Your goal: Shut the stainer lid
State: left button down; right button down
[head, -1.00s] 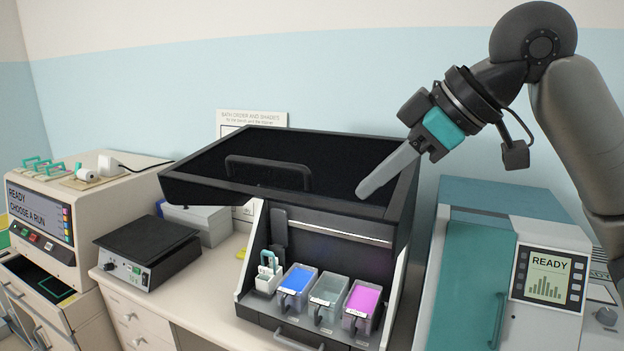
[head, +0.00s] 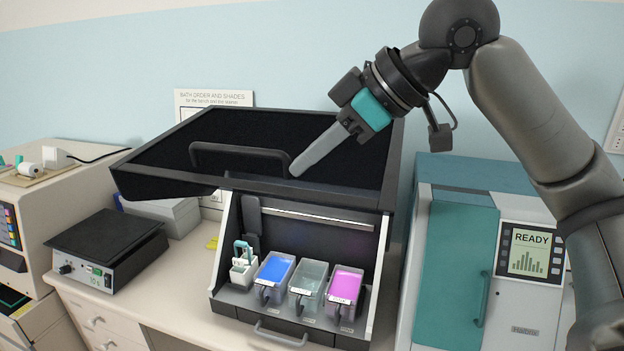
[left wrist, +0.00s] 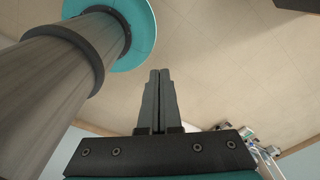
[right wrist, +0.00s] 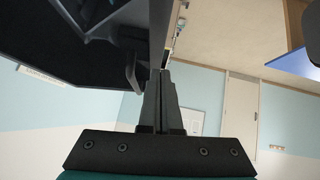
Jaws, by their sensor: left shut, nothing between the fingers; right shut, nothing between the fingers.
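The stainer (head: 376,288) stands on the bench in the head view, and its dark lid (head: 265,130) is raised, tilted over the front. A black bar handle (head: 240,149) runs across the lid. My right gripper (head: 295,173) is shut and empty, its tips at the lid's front part just beside the handle's right end; I cannot tell whether they touch. In the right wrist view the lid (right wrist: 50,45) and handle (right wrist: 132,70) lie left of the shut fingers (right wrist: 160,72). My left gripper (left wrist: 158,74) is shut and empty, above bare floor, away from the lid.
Inside the stainer are a blue bath (head: 274,267), a clear bath (head: 308,274), a magenta bath (head: 346,283) and a small white rack (head: 243,268). A black-topped device (head: 105,240) stands left. A teal-doored machine (head: 457,260) stands close on the right.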

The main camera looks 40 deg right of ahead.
aim_at(294, 196)
jog(key=f, duration=0.1)
jog(key=f+b, duration=0.1)
jog(key=f, duration=0.1)
jog(key=shift+d+f, duration=0.1)
jog(key=shift+d, duration=0.2)
pick_arm(q)
jog(key=shift+w+f, duration=0.3)
jog(key=shift+f, duration=0.2)
pick_arm(e)
jog(key=shift+f, duration=0.15)
